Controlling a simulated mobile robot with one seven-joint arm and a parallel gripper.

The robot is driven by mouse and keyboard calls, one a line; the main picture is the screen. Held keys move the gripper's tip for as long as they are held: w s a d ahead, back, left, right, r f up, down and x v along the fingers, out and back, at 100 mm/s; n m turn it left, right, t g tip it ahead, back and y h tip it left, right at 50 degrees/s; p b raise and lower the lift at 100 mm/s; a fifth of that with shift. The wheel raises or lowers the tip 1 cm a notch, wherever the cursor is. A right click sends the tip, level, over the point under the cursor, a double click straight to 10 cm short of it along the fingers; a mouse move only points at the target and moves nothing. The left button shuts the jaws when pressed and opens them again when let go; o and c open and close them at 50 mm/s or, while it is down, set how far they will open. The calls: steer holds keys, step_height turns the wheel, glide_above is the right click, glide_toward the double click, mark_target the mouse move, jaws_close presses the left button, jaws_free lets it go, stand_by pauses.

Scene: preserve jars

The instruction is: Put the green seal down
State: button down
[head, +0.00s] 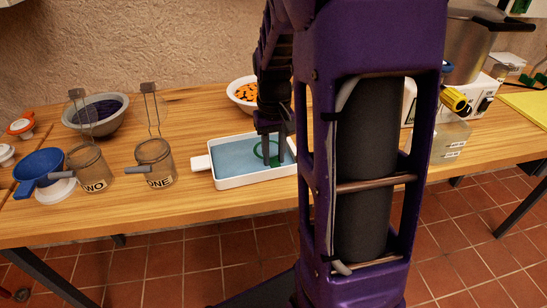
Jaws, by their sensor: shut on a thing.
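The green seal (258,150) is a thin green ring, seen upright or tilted at my gripper's fingertips. My gripper (272,156) points down and is shut on the seal, over the white tray (232,184) with a blue-grey inside (232,160). The seal's lower edge is at or just above the tray floor; I cannot tell whether it touches. My arm hides the tray's right end.
Glass jars marked TWO (92,170) and ONE (155,165), with wire clips raised, stand left of the tray. A blue funnel (38,168), a grey bowl (97,122) and an orange-filled bowl (242,104) are nearby. A pot (470,45) stands at right.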

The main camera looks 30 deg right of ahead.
mark_target(274, 161)
steer(key=shift+f, duration=0.2)
steer(key=shift+f, duration=0.15)
steer(key=c, duration=0.6)
jaws_free()
step_height(274, 161, up, 12)
steer(key=p, duration=0.2)
steer(key=shift+r+p, duration=0.25)
steer(key=shift+p, duration=0.05)
